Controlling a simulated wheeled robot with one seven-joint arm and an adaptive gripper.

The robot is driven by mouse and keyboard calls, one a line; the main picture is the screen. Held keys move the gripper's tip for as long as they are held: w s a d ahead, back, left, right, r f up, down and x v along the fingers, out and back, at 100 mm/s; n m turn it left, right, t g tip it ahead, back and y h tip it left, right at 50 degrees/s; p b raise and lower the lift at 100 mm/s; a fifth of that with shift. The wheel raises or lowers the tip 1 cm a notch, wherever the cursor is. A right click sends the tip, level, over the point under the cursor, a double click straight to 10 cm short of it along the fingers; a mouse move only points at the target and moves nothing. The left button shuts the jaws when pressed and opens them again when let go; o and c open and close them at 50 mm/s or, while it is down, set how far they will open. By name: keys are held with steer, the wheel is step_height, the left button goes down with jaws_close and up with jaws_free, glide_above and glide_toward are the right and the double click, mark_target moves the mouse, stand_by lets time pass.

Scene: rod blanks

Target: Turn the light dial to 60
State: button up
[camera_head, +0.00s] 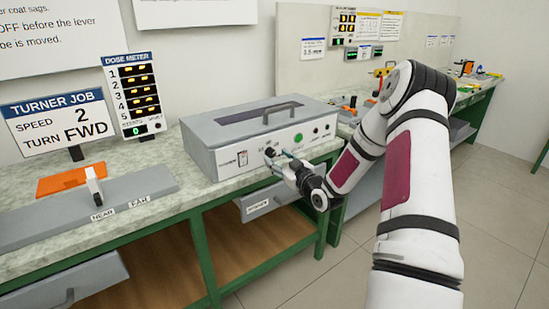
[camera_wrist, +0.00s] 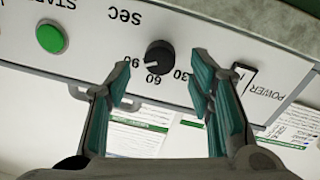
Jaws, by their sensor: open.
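The light dial (camera_wrist: 160,57) is a small black round knob on the white front panel of a grey box (camera_head: 232,128). In the wrist view, which is upside down, its face carries a pale pointer mark towards the lower left, around the 60 and 90 numbers; the exact reading is hard to tell. The numbers 30, 60 and 90 and the word SEC are printed around it. My gripper (camera_wrist: 161,78) is open, with one teal-padded finger to each side of the dial and apart from it. In the head view my gripper (camera_head: 283,164) is close to the panel.
A green start button (camera_wrist: 50,38) and a power switch (camera_wrist: 243,76) flank the dial. The box has a lid handle (camera_head: 283,112) on top. A drawer (camera_head: 268,202) hangs under the bench. A lever (camera_head: 94,185) stands at the left.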

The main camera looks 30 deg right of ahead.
mark_target(271, 153)
steer(key=shift+w, duration=1.3)
steer(key=shift+c, duration=0.5)
jaws_close()
